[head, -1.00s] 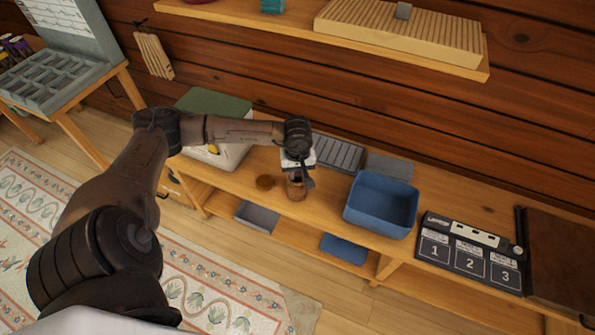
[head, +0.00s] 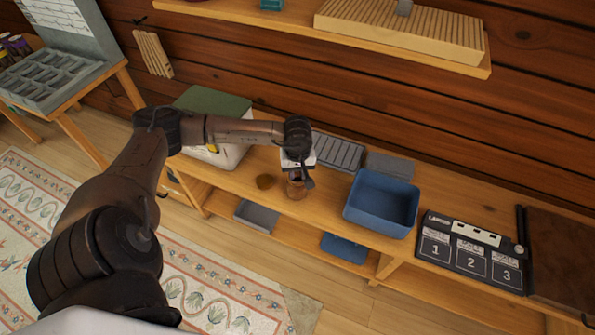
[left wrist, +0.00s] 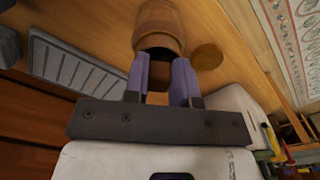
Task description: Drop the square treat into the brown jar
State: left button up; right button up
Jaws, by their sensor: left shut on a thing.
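The brown jar (head: 296,189) stands upright on the wooden bench with its top open. It also shows at the top of the left wrist view (left wrist: 158,22). My left gripper (head: 299,180) is right over the jar, with its fingertips close to the rim. In the left wrist view its two purple-grey fingers (left wrist: 161,72) point at the jar mouth. They are shut on a small brown piece, the square treat (left wrist: 160,76), which is mostly hidden between them. Whether the fingertips touch the rim I cannot tell. My right gripper is not in view.
A round brown lid (head: 265,182) lies on the bench left of the jar. A blue bin (head: 382,203) stands to the right. A grey slotted tray (head: 338,152) lies behind. A white box with a green top (head: 216,108) is at the left. A numbered board (head: 470,250) lies farther right.

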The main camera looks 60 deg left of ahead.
pick_arm(q)
jog(key=shift+f+b, duration=0.4)
jog(key=shift+f, duration=0.05)
dwell(0.4)
jog(key=o, duration=1)
jog(key=shift+r, duration=0.1)
jog(key=shift+r+p, duration=1.45)
jog(key=shift+r, duration=0.5)
jog(key=shift+r+p, duration=0.9)
jog(key=shift+r, duration=0.6)
